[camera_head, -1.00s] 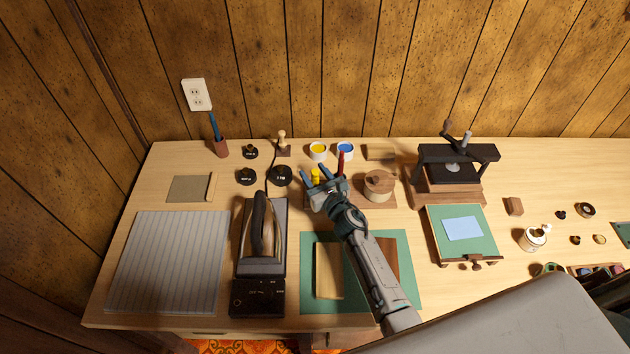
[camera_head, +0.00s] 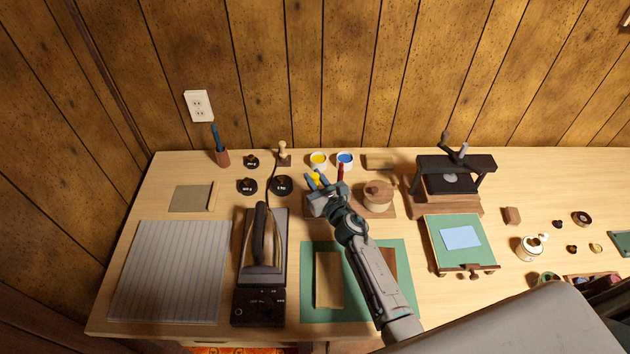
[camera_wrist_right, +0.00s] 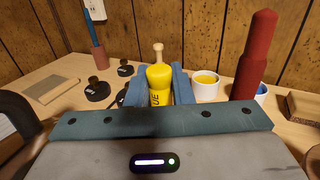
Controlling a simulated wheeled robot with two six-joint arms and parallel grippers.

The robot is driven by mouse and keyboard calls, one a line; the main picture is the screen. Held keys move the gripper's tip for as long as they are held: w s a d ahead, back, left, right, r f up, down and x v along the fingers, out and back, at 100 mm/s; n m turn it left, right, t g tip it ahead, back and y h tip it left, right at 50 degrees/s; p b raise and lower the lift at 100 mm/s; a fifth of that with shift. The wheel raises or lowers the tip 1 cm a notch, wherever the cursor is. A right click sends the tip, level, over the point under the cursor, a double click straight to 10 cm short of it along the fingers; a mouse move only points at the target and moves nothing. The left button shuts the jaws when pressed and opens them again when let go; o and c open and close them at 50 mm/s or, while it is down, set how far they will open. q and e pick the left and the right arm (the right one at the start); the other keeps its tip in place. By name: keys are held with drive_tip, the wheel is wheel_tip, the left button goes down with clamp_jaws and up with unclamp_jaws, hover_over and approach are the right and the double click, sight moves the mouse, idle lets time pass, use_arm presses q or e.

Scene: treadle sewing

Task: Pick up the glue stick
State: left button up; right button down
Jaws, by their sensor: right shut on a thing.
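The glue stick is a yellow tube with a rounded top and dark lettering. It stands upright between the two blue fingers of my right gripper (camera_wrist_right: 160,88), and the yellow body (camera_wrist_right: 159,76) shows clearly in the right wrist view. In the head view my right gripper (camera_head: 321,187) is at the back middle of the bench, with the yellow glue stick (camera_head: 315,178) at its fingertips. The fingers are shut on it from both sides. Its lower end is hidden by the gripper. My left gripper is not in view.
A dark red stick (camera_wrist_right: 255,57) stands just right of the gripper. White pots of yellow (camera_head: 318,160) and blue (camera_head: 345,160) paint stand behind it. A round wooden pot (camera_head: 377,195) is at the right. Black weights (camera_head: 281,185) and an iron (camera_head: 262,245) are at the left.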

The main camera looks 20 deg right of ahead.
wheel_tip(320, 180, up, 15)
drive_tip(key=p, duration=0.9)
drive_tip(key=shift+r, duration=0.1)
